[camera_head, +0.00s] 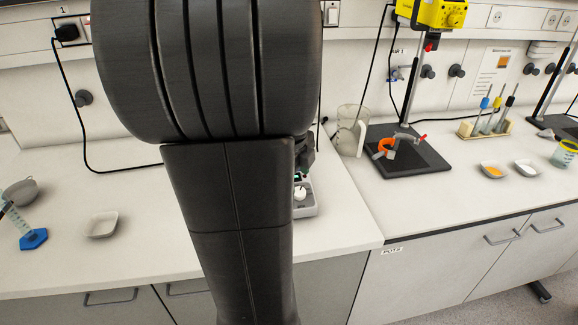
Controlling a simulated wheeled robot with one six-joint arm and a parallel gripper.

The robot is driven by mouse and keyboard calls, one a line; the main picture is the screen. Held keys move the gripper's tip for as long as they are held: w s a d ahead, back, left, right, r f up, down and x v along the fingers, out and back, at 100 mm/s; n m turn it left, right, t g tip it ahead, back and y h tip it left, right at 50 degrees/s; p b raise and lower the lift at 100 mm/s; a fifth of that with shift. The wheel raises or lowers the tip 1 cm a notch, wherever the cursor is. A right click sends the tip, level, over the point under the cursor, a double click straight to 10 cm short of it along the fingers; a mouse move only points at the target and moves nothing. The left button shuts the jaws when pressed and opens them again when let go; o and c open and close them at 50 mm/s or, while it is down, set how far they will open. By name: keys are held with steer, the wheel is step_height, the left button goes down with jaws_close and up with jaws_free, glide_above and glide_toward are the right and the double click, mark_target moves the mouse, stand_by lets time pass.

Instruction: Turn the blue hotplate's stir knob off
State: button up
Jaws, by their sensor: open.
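A light grey device front (308,208), which looks like a hotplate's, shows on the bench just right of my arm. It has a white knob (300,193) and a small dark display above it. The rest of the device is hidden behind my arm, and I see no blue on it. Which way the knob is set is too small to tell. A dark part of my gripper (305,158) shows at my arm's right edge, just above and behind the knob. It is open, and its fingertips are mostly hidden. I cannot tell whether it touches the device.
A clear beaker (350,130) and a black stand base (408,158) with a clamp are to the right. A white dish (102,225) and a blue-footed cylinder (33,239) are left.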

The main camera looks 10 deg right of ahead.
steer(key=shift+x, duration=2.65)
steer(key=c, duration=1)
